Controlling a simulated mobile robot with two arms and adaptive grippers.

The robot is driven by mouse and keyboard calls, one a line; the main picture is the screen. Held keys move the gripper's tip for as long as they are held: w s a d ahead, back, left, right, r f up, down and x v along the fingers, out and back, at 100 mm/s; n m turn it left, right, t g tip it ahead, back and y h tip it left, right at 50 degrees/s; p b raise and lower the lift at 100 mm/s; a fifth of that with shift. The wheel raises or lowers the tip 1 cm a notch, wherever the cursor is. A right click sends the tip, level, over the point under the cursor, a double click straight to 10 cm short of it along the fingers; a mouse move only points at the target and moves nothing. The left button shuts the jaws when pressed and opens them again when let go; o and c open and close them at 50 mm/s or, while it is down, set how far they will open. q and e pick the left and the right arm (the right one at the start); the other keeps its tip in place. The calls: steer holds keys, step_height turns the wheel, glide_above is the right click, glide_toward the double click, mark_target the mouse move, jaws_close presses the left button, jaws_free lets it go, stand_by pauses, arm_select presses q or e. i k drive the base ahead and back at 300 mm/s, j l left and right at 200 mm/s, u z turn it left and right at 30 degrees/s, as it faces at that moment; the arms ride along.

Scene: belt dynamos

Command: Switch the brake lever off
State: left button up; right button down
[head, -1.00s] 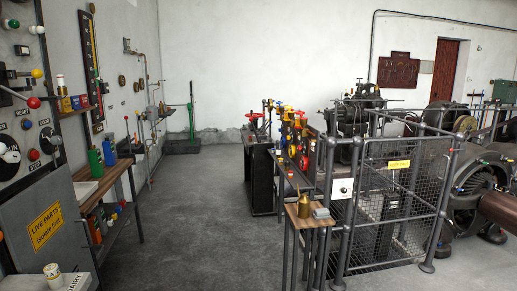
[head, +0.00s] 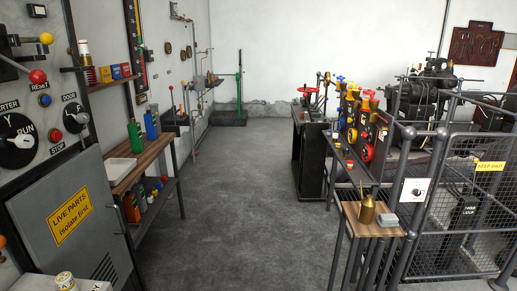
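No lever in the head view is legibly labelled as a brake lever, so I cannot tell for sure which one it is. An upright lever with a red knob (head: 171,88) stands near the left wall, beyond the workbench. A tall green lever-like post (head: 239,75) stands upright on a dark base at the back wall. On the left panel are a red ball knob (head: 38,76) and a yellow ball knob (head: 46,38) on handles. Neither of my grippers is in view.
A wooden workbench (head: 155,148) with bottles runs along the left wall. Coloured valves (head: 366,152) and a small table (head: 388,231) with a brass can stand right of centre. A mesh cage (head: 470,205) encloses machinery at the right. The grey floor (head: 250,185) between is clear.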

mark_target(305, 95)
steer(key=i+z, duration=0.15)
steer(key=i, duration=2.4)
